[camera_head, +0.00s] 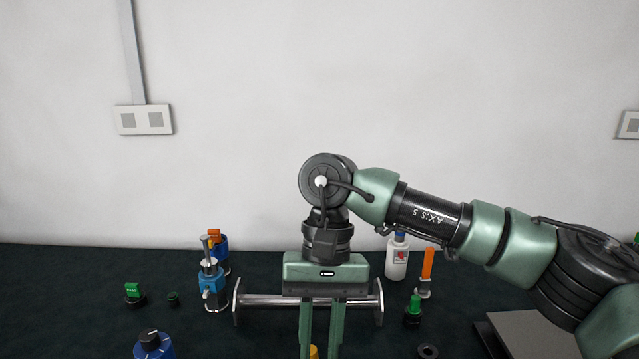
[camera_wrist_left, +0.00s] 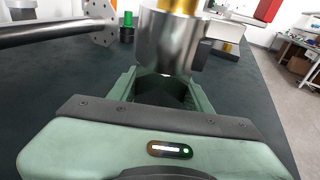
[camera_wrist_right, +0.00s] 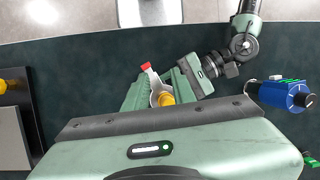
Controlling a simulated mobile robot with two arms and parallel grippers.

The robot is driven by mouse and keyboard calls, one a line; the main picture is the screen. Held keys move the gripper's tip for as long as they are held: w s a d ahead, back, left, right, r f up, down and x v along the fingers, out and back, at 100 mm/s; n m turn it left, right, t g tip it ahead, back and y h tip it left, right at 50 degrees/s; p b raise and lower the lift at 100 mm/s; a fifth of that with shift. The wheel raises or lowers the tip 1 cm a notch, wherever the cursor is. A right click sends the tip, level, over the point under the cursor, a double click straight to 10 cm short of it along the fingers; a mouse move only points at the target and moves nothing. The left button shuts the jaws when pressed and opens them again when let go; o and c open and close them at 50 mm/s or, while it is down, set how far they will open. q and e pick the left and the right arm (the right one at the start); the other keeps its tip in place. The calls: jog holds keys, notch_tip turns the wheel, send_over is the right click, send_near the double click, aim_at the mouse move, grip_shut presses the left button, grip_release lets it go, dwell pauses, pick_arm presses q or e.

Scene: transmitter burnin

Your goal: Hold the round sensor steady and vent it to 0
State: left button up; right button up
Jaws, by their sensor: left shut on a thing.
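The round sensor, a silver cylinder with a gold top (camera_wrist_left: 165,45), fills the middle of the left wrist view. My left gripper (camera_wrist_left: 163,85) is shut on its body from the side. In the right wrist view the sensor's yellow top (camera_wrist_right: 165,99) shows beside a pale fitting with a red-tipped part (camera_wrist_right: 146,66). My right gripper (camera_head: 322,350) points down with its fingers apart, one on either side of the yellow top (camera_head: 314,352). Whether the fingers touch it cannot be told. The sensor's reading is not visible.
A metal bar on end plates (camera_head: 265,300) stands behind the right gripper. A blue pump (camera_head: 211,288), a white bottle (camera_head: 397,258), an orange-handled tool (camera_head: 427,265) and green-topped parts (camera_head: 413,310) stand around. A blue knob unit (camera_head: 152,346) is at front left.

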jog(key=f+m+g+y, duration=0.1)
jog(key=m+y, duration=0.1)
jog(key=f+m+g+y, duration=0.1)
jog(key=f+y, duration=0.1)
jog(key=d+f+m+g+y, duration=0.1)
jog(key=m+y, duration=0.1)
jog(key=shift+s+d+f+m, duration=0.1)
jog(key=shift+s+f+m, duration=0.05)
jog(key=shift+s+m, duration=0.2)
jog(key=w+d+f+m+y, duration=0.1)
jog(key=d+f+m+y, duration=0.3)
jog(key=d+m+y, duration=0.35)
jog(key=shift+m+h, duration=0.35)
jog(key=shift+m, duration=0.05)
jog(key=shift+w+f+x, duration=0.1)
jog(key=shift+f+x, duration=0.05)
jog(key=shift+x, duration=1.65)
jog(key=shift+w+f+x, duration=0.1)
jog(key=shift+f+x, duration=0.1)
jog(key=shift+x, duration=1.6)
jog(key=shift+t, duration=0.3)
grip_shut()
